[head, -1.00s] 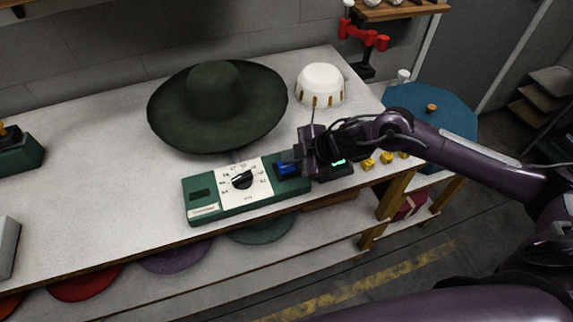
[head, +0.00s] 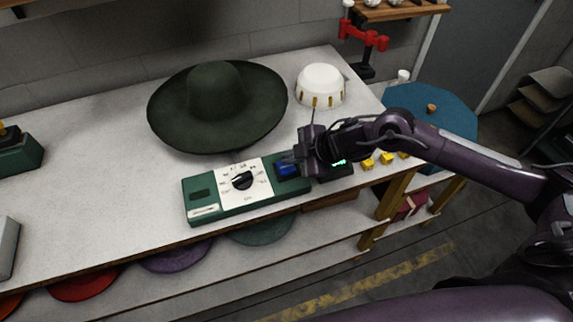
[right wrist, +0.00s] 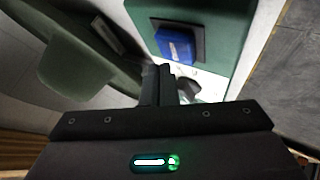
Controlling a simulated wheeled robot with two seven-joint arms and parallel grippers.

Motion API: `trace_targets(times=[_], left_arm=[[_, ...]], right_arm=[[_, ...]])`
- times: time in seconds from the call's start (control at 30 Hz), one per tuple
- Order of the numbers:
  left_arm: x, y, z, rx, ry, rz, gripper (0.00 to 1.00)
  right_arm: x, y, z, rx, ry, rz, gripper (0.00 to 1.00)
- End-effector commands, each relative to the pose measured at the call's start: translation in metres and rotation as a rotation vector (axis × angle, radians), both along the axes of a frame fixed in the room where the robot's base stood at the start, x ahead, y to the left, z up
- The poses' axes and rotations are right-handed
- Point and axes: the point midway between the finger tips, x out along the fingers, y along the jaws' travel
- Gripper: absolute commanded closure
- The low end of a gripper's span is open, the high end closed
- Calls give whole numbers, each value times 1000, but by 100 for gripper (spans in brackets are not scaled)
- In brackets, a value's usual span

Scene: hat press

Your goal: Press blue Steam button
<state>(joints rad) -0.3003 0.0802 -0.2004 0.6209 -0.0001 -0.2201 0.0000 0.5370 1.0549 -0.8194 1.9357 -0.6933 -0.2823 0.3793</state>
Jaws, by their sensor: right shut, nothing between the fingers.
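The blue Steam button (head: 288,168) is on the right end of a green control box (head: 225,207), beside a white dial plate with a black knob (head: 242,181). My right gripper (head: 290,160) is shut and empty, with its fingertips close to the button and partly covering it. In the right wrist view the blue button (right wrist: 176,46) sits in a dark square surround, and the shut fingers (right wrist: 160,72) point just beside its near edge. I cannot tell whether they touch it. My left gripper is not in view.
A dark green wide-brimmed hat (head: 216,98) lies behind the box. A white dome (head: 320,86) stands to its right, and several yellow pieces (head: 386,159) lie near the table's right edge.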

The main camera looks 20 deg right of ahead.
Motion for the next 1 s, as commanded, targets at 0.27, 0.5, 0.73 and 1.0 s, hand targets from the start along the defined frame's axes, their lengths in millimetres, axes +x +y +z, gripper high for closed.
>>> trace_targets(times=[0.27,0.5,0.73,1.0], left_arm=[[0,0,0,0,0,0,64],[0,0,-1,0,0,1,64],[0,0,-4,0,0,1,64],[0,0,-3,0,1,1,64]], right_arm=[[0,0,0,0,0,0,100],[0,0,-1,0,0,0,100],[0,0,-9,0,1,0,100],[0,0,-8,0,0,0,100]])
